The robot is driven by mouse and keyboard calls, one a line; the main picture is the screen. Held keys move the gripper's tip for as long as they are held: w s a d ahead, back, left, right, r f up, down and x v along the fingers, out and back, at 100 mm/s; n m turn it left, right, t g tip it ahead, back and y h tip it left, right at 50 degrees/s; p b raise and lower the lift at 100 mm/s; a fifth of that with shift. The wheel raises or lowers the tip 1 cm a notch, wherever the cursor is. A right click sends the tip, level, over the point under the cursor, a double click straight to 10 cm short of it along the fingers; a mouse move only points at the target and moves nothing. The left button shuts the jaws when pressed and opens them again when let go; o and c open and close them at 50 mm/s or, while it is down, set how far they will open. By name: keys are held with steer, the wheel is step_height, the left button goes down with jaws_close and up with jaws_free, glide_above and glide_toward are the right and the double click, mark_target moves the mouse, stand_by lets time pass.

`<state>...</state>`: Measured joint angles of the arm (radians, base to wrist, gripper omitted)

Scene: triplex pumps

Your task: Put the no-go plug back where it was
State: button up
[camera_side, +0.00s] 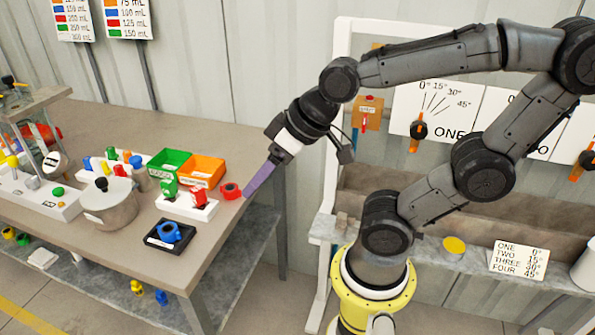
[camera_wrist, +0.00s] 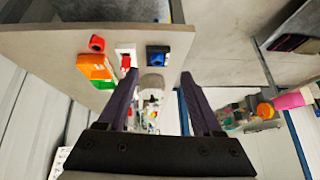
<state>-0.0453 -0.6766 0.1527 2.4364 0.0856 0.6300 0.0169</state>
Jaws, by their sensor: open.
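A red plug-like piece (camera_side: 198,196) stands in a white block (camera_side: 187,208) beside a green one (camera_side: 168,188); I cannot read which is the no-go plug. The red piece (camera_wrist: 126,62) and white block (camera_wrist: 125,48) also show in the wrist view, ahead of the left finger. A separate red ring-like part (camera_side: 231,191) lies on the table near its edge; it also shows in the wrist view (camera_wrist: 97,43). My gripper (camera_side: 247,193) points down and left near this part in the side view. Its purple fingers (camera_wrist: 159,77) are wide apart with nothing between them.
Green (camera_side: 170,162) and orange (camera_side: 203,170) bins stand behind the white block. A blue part (camera_side: 169,232) sits on a black tray (camera_side: 155,240) in front. A metal pot (camera_side: 108,207) stands left. The table's right edge lies close to my gripper.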

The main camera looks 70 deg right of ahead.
steer(key=s+d+g+h, duration=0.1)
steer(key=s+d, duration=0.1)
steer(key=s, duration=0.4)
steer(key=shift+r, duration=0.25)
